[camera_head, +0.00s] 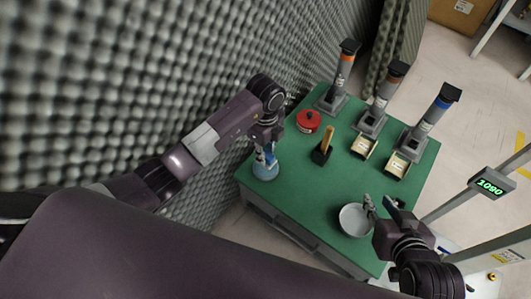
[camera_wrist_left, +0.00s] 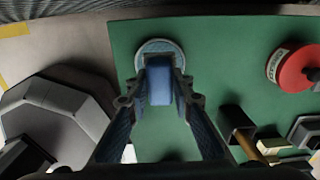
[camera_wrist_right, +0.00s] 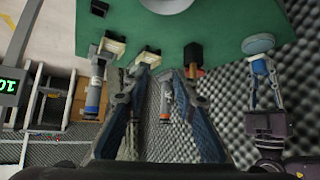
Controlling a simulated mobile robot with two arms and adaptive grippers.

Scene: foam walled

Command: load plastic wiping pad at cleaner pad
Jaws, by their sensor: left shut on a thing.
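A round light-blue wiping pad (camera_head: 265,171) with a blue grip is at the left corner of the green table. My left gripper (camera_head: 266,150) is shut on its grip. In the left wrist view the pad (camera_wrist_left: 153,46) shows just beyond the fingertips (camera_wrist_left: 160,85), with the blue grip between them. I cannot tell if the pad touches the table. A red round container (camera_head: 308,121) with a dark knob stands behind it. My right gripper (camera_head: 380,207) is open and empty, beside a pale bowl (camera_head: 354,220). In the right wrist view its fingers (camera_wrist_right: 158,82) are apart.
The green table (camera_head: 300,198) has clear room in its middle. A black holder (camera_head: 321,155) with a yellow stick and two cream trays (camera_head: 362,146) (camera_head: 397,166) stand further back. Three upright dispensers (camera_head: 372,118) line the back edge. A grey foam wall (camera_head: 150,70) is at the left.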

